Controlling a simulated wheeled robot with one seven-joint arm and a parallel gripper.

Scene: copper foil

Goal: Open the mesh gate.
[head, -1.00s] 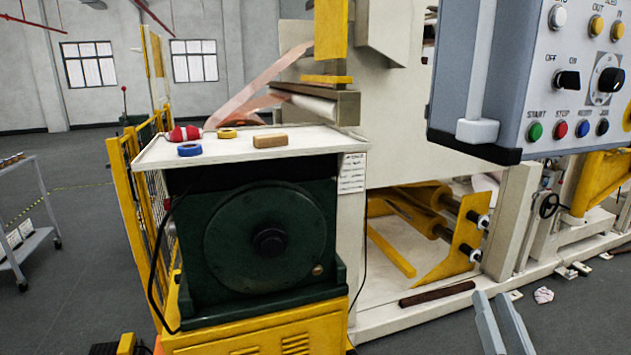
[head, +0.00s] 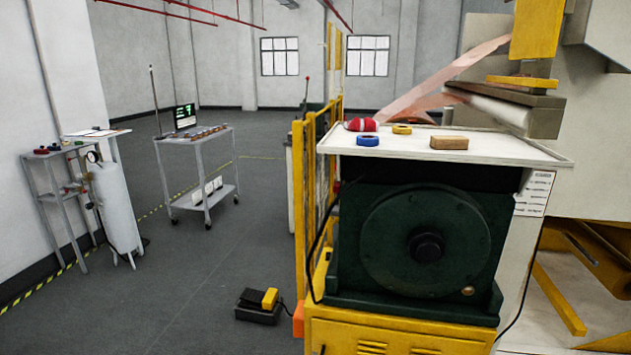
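A yellow-framed mesh panel (head: 299,210), which looks like the mesh gate, stands upright just left of the dark green machine (head: 425,238). I see it nearly edge-on, and the machine and its white top hide part of it. I cannot make out a handle or latch, or tell whether it is shut. My gripper is not in view.
A foot pedal (head: 258,305) with a cable lies on the floor before the mesh panel. A grey cart (head: 200,160) and a shelf stand (head: 58,195) with a white cylinder (head: 117,208) are at left. The grey floor (head: 175,275) between is open.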

